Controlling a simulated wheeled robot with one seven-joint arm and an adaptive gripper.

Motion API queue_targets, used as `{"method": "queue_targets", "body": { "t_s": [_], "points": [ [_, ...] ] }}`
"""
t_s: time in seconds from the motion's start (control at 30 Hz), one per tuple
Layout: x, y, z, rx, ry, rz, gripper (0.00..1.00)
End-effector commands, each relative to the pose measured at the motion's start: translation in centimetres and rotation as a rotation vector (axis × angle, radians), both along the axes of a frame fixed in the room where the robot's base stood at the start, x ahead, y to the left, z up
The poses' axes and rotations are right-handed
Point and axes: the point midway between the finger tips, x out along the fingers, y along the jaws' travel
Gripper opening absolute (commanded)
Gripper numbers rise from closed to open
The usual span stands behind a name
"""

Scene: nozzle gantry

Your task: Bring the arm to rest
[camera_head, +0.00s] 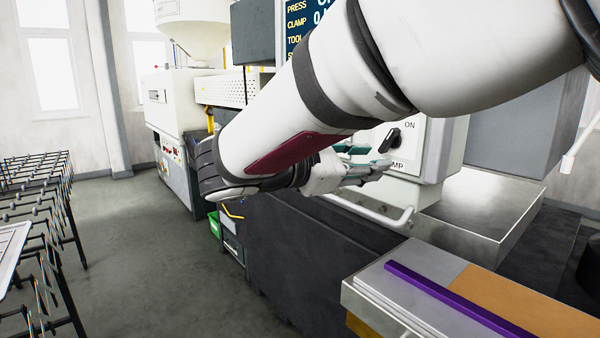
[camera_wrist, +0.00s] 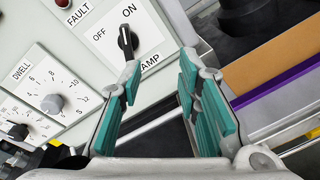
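My gripper (camera_head: 366,160) is in front of a pale control panel (camera_head: 437,150), at the end of my white arm, which crosses the upper middle of the head view. In the wrist view my gripper (camera_wrist: 161,75) has its two teal-padded fingers apart, with nothing between them. A black rotary switch (camera_head: 392,138) is on the panel just beyond the fingertips; its upper end leans toward ON in the head view. In the wrist view the switch (camera_wrist: 126,42) stands clear past the left fingertip, under the OFF and ON labels. Part of the panel is hidden by my arm.
A curved white handle rail (camera_head: 375,213) runs below the panel. A bench with a purple strip (camera_head: 455,300) is at the lower right. A black rack (camera_head: 50,215) stands at the left. The grey floor (camera_head: 150,255) between rack and machine is clear.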

Motion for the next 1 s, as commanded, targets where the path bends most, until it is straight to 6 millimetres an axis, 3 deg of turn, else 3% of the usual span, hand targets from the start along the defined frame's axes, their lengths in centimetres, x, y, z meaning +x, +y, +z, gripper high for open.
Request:
{"method": "queue_targets", "body": {
  "t_s": [0.1,0.2,0.33,0.47,0.6,0.8,1.0],
  "points": [
    [-3.9,-5.4,-1.7,0.208,0.005,-0.114,0.31],
    [-8.0,-8.9,-4.2,0.426,-0.01,-0.224,0.31],
    [-13.5,-11.3,-7.6,0.723,-0.073,-0.371,0.31],
    [-18.3,-11.5,-10.8,1.028,-0.175,-0.522,0.31],
    [-22.1,-10.0,-13.2,1.351,-0.33,-0.675,0.31],
    [-24.4,-7.4,-14.6,1.693,-0.532,-0.827,0.31],
    [-24.8,-6.4,-14.7,1.819,-0.614,-0.882,0.31]
  ]
}}
